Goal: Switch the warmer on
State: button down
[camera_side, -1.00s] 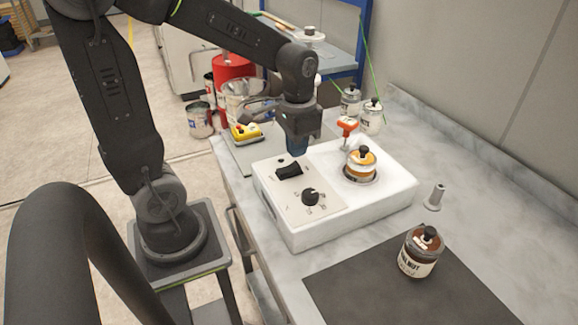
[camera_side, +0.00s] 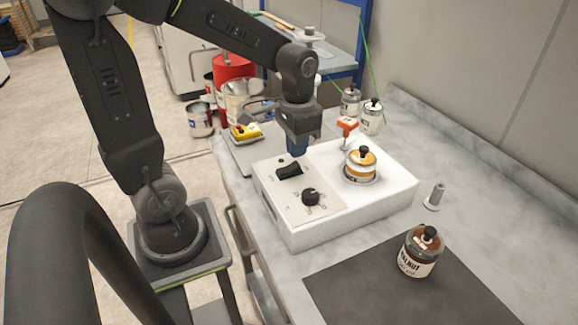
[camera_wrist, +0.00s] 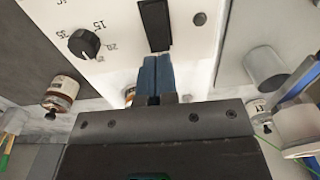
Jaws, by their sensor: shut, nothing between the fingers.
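The warmer (camera_side: 340,212) is a white box on the marble bench, with a light control panel on its left part. A black rocker switch (camera_side: 289,171) sits on the panel; it also shows in the wrist view (camera_wrist: 155,24). A black dial (camera_side: 310,197) with numbers is beside it, seen also in the wrist view (camera_wrist: 84,43). An orange-banded jar (camera_side: 360,168) stands in the warmer's round well. My gripper (camera_side: 297,150) is shut and empty over the panel's far edge. In the wrist view its blue fingertips (camera_wrist: 156,62) are just short of the rocker's near end; contact cannot be told.
A walnut jar (camera_side: 419,252) stands on a dark mat (camera_side: 370,295).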

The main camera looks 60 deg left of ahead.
aim_at(296, 163)
jog(key=shift+f, duration=1.4)
dwell(0.6)
jog(key=shift+r, duration=3.55)
jog(key=s+d+r+t, duration=0.3)
jog(key=s+d+t, duration=0.2)
jog(key=s+d, duration=0.1)
jog(key=shift+s+d+r+t, duration=0.2)
jog(key=shift+s+t, duration=0.1)
jog(key=shift+s, duration=0.55)
